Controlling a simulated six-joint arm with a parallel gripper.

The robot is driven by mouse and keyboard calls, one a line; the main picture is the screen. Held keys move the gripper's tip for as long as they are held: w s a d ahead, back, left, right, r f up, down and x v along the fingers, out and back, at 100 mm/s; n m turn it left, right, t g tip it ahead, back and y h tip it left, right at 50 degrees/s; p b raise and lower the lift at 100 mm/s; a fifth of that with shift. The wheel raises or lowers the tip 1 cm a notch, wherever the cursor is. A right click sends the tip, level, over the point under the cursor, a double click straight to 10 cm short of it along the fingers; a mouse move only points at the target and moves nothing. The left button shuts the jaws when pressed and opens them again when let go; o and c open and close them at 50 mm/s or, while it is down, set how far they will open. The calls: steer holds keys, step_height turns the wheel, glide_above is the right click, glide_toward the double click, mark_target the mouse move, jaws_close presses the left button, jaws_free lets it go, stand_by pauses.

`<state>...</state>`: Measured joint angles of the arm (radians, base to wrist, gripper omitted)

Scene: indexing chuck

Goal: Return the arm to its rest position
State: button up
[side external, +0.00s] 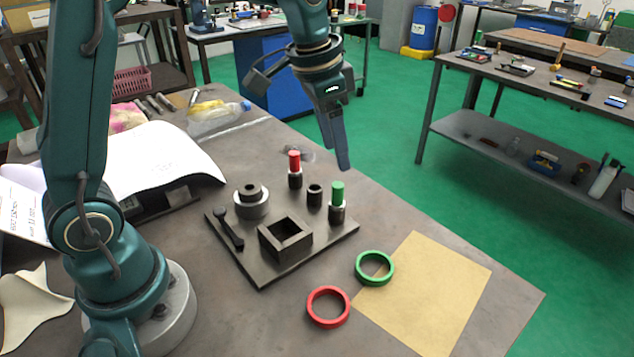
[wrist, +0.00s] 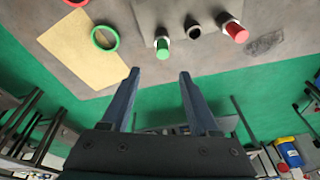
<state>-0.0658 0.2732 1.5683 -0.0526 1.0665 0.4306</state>
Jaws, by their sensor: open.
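My gripper (side external: 338,155) hangs above the far edge of the workbench, above and behind the dark fixture plate (side external: 262,275). In the wrist view my gripper (wrist: 156,76) shows two fingers spread apart with nothing between them. On the plate are a round chuck (side external: 251,204), a square open box (side external: 286,241), and a small lever handle (side external: 228,230). A red peg (side external: 294,162) and a green peg (side external: 337,192) stand in dark holders, with an empty holder (side external: 314,195) between them. The pegs also show in the wrist view, red (wrist: 236,32) and green (wrist: 162,47).
A red ring (side external: 328,307) lies on the bench in front of the plate. A green ring (side external: 375,268) overlaps the corner of a tan sheet (side external: 430,292). Space around my gripper looks clear.

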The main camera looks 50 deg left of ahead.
steer(key=s+d+r+n+t, duration=0.15)
steer(key=s+r, duration=0.35)
steer(key=s, duration=0.5)
steer(key=s+f+n+t, duration=0.1)
steer(key=s+f+n, duration=0.1)
steer(key=s+f, duration=0.2)
steer(key=s, duration=0.3)
steer(key=shift+a+f, duration=0.2)
steer(key=shift+f, duration=0.05)
